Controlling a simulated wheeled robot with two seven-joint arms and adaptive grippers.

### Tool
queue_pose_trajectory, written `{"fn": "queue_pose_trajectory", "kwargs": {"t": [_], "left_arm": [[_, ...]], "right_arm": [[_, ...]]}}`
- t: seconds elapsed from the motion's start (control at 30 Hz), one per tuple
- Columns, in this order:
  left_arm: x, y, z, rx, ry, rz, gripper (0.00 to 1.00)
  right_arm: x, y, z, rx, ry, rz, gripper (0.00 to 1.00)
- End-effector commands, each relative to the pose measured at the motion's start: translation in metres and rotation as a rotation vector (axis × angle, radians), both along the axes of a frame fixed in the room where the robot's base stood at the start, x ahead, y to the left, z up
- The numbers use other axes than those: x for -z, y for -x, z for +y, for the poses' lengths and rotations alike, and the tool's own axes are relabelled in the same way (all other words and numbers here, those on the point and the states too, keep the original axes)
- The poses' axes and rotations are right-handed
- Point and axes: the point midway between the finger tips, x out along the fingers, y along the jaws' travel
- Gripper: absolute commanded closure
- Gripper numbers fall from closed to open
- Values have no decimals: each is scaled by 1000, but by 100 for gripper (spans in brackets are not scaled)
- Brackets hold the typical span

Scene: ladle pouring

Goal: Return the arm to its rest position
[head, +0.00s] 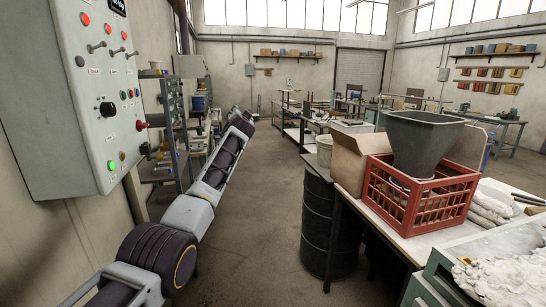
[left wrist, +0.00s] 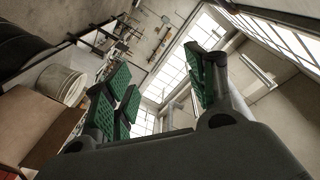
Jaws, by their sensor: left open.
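My left arm comes in from the lower left of the head view and reaches up and forward, beside the control box and over the floor. Its gripper is too small to make out clearly at the arm's far end there. In the left wrist view my left gripper (left wrist: 165,88) has its green-padded fingers spread wide apart. Nothing is between them, only the windows and wall far behind. My right arm and gripper are not in view. No ladle shows in either view.
A grey control box (head: 70,145) hangs close on the left, with a shelf rack (head: 173,112) behind it. On the right are a black drum (head: 322,230), a cardboard box (head: 352,160), a red crate (head: 398,208) holding a grey hopper (head: 425,140), and white powder (head: 505,280). The middle floor is clear.

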Motion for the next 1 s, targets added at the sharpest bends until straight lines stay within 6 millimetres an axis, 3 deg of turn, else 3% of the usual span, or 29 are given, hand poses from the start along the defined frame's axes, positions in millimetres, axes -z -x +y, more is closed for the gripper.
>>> {"fn": "queue_pose_trajectory", "kwargs": {"t": [0.03, 0.23, 0.47, 0.77, 1.0], "left_arm": [[24, -4, -2, 32, 38, 9, 44], [108, -11, -10, 132, 188, 39, 44], [208, -7, -7, 175, 318, 98, 44], [343, 18, 6, 172, 440, 202, 44], [448, 52, 19, 141, 505, 301, 44]], "right_arm": [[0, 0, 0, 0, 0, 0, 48], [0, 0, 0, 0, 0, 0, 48], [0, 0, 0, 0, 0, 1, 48], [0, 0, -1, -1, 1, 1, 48], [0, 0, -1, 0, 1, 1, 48]]}}
